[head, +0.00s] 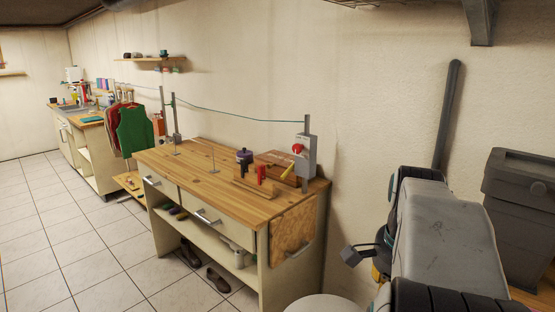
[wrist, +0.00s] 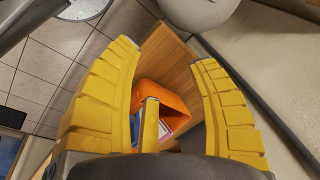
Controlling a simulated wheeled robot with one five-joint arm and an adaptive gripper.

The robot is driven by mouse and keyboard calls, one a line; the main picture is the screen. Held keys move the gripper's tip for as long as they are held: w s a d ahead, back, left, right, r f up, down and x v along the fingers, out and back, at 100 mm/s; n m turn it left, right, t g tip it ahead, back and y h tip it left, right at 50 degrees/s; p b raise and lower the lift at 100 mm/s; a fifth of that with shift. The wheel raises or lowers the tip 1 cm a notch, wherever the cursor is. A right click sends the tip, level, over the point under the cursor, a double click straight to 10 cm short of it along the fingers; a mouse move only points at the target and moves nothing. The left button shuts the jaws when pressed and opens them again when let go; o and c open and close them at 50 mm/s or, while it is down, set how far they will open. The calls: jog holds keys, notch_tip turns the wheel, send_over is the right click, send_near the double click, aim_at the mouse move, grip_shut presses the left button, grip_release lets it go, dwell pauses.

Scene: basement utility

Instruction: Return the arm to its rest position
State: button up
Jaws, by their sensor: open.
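My arm (head: 445,240) is grey and fills the right side of the head view, in front of the wall. My gripper (wrist: 165,52) shows in the wrist view with its yellow fingers spread wide apart. A further short yellow finger stands between them, lower down. Nothing is held between the fingers. Beyond them, apart from the fingers, is an orange object (wrist: 168,97) on or by a wooden surface (wrist: 163,58). In the head view the gripper is mostly hidden by the arm.
A wooden workbench (head: 165,163) with several items stands left of my arm. A grey lidded bin (head: 519,195) stands at the right, close to the arm. A dark pipe (head: 447,115) is on the wall behind. Tiled floor (head: 40,235) is clear at left.

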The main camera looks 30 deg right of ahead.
jog(key=a+f+n+t+y, duration=0.1)
jog(key=a+f+n, duration=0.2)
jog(key=a+n, duration=0.7)
jog(key=s+a+f+n+t, duration=0.1)
jog(key=a+f+n, duration=0.3)
jog(key=a+n, duration=0.6)
jog(key=shift+s+a+f+y, duration=0.2)
jog(key=shift+a+y, duration=0.2)
jog(key=shift+a, duration=1.35)
jog(key=shift+d, duration=0.15)
